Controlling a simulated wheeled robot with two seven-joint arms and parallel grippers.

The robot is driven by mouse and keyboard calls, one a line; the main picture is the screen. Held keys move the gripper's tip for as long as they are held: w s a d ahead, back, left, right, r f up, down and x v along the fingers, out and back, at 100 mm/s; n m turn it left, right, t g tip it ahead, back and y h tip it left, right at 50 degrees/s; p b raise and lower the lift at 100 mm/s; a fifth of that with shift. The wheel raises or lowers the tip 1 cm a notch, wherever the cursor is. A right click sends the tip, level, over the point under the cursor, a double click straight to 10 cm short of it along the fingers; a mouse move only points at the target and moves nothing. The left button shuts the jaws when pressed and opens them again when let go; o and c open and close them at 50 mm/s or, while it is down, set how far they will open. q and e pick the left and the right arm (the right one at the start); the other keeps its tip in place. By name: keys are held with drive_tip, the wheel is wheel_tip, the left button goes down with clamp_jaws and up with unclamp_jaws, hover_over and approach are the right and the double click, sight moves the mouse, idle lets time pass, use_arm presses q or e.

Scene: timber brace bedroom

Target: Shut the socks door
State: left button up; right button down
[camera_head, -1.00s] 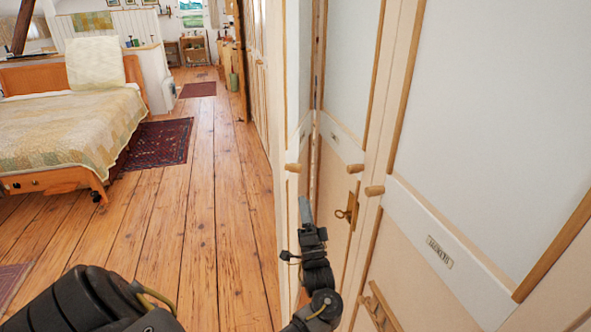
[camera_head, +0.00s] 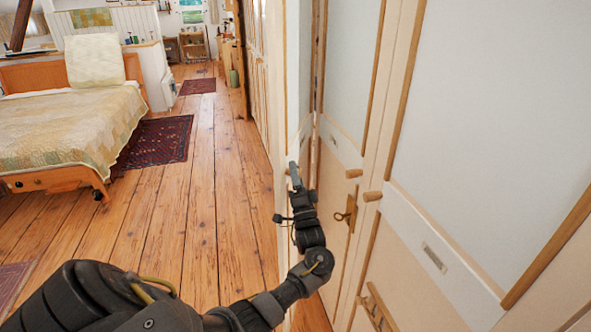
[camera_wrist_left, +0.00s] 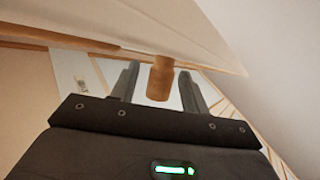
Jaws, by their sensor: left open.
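A pale door (camera_head: 298,70) with wooden trim stands open, seen nearly edge-on in the head view; I cannot read any label naming socks on it. My left gripper (camera_head: 294,178) is at this door's knob height, its arm reaching up from below. In the left wrist view, a round wooden knob (camera_wrist_left: 160,80) lies between the two open fingers, with a gap to each side. The gripper is open and not closed on the knob. In the head view the knob is mostly hidden behind the gripper. My right gripper is out of view.
Closed cupboard doors on the right carry wooden knobs (camera_head: 373,196), a key (camera_head: 345,214) and an unreadable label plate (camera_head: 434,257). A bed (camera_head: 60,130) and a dark red rug (camera_head: 155,143) are at left. The plank floor (camera_head: 200,200) between is clear.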

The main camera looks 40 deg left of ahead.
use_arm(q)
drive_tip(key=shift+a+r, duration=0.1)
drive_tip(key=shift+c, duration=0.2)
clamp_jaws()
